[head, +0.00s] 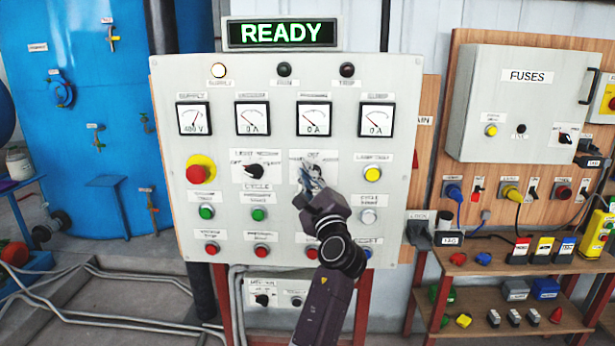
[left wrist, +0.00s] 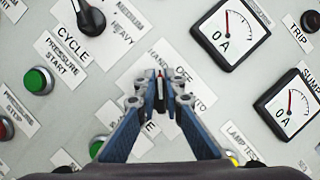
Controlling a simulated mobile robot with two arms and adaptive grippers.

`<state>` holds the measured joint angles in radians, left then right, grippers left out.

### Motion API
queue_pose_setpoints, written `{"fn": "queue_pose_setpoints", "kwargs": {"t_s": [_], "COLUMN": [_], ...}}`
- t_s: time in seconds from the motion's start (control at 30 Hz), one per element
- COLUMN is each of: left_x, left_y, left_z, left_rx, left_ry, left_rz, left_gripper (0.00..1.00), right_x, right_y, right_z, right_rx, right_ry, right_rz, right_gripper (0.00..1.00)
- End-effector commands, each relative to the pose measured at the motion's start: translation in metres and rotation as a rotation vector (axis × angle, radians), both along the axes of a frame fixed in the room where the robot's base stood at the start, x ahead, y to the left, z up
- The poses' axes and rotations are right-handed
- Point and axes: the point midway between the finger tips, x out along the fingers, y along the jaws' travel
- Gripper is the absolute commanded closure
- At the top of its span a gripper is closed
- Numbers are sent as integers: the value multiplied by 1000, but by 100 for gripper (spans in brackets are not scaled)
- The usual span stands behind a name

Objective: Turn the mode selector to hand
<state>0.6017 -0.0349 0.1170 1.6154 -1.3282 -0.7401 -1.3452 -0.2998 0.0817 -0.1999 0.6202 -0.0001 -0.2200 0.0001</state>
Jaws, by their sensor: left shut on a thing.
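The mode selector (left wrist: 161,88) is a small dark knob on the grey control panel (head: 290,75). Its white label plate (left wrist: 187,78) shows OFF, with HAND and AUTO partly covered to either side. In the left wrist view the fingers of my left gripper (left wrist: 160,92) are closed on the knob, one on each side. In the head view my left gripper (head: 311,178) is at the panel and hides the knob. I cannot tell which position the knob points to. My right gripper is not in view.
A black load selector (head: 254,171) sits left of the gripper and a yellow lamp-test button (head: 372,174) sits right. A red emergency button (head: 197,173), green buttons and red buttons surround them. Gauges line the panel above. The sign (head: 283,33) reads READY.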

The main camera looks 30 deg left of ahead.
Motion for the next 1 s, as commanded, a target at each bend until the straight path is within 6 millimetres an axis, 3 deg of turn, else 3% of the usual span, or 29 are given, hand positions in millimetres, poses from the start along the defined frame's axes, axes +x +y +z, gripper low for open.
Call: {"fn": "queue_pose_setpoints", "kwargs": {"t_s": [0.03, 0.5, 0.53, 0.67, 1.0], "left_x": [2, 2, 2, 2, -1], "left_y": [-2, -2, -2, -1, -3], "left_z": [-7, -7, -7, -6, -3], "left_rx": [-14, -24, -24, -22, -19], "left_ry": [5, -1, -1, -2, -6], "left_rz": [-5, -4, -4, -3, -3], "left_gripper": [100, 100, 89, 75, 74], "right_x": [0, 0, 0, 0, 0], "right_y": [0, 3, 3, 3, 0], "right_z": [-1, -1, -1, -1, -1], "right_rx": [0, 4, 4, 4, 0], "right_ry": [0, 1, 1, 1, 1], "right_rz": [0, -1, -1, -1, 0], "right_gripper": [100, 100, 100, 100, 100]}}
